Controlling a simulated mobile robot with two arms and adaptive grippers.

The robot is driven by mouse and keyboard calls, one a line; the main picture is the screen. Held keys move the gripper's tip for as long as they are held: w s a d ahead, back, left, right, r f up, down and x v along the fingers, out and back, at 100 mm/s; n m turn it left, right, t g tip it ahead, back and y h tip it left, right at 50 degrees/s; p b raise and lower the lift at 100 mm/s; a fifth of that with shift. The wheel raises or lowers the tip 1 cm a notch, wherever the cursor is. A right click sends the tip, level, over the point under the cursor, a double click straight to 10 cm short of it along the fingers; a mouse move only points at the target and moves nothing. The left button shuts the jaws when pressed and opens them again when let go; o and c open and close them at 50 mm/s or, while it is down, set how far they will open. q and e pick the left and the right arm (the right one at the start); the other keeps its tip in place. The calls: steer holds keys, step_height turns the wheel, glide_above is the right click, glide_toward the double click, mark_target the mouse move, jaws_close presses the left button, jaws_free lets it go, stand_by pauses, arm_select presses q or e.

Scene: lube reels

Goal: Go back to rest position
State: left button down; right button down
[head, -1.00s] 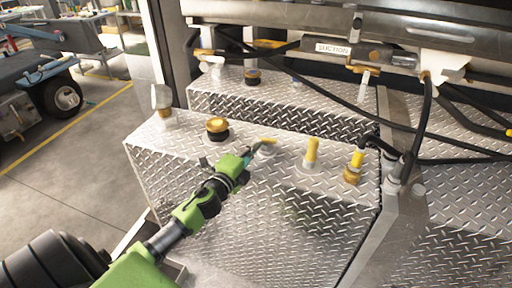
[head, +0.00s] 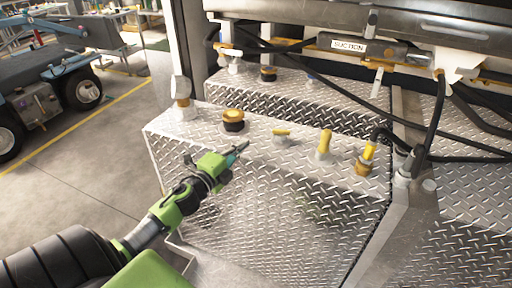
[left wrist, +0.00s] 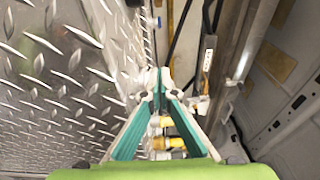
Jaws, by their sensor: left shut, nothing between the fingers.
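My left gripper (head: 241,148) is green with teal finger pads. It is shut and empty, in front of the top front edge of the diamond-plate box (head: 270,215). In the left wrist view its fingers (left wrist: 157,82) come together at the tips. A low valve with a flat yellow handle (head: 281,132) is just right of and beyond the fingertips, apart from them. My right gripper is not in view.
A gold cap (head: 233,120), an upright yellow handle (head: 325,143) and a yellow-and-brass fitting (head: 364,160) stand on the box. Black hoses (head: 432,120) and a suction pipe (head: 365,48) cross behind. Open floor (head: 85,165) lies left.

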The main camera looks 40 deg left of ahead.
arm_select(q)
steer(key=shift+s+a, duration=0.65)
steer(key=shift+a, duration=0.05)
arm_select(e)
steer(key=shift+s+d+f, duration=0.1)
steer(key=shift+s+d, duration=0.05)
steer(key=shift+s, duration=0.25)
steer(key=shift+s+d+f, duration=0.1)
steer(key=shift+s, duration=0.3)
arm_select(q)
steer(key=shift+f, duration=0.1)
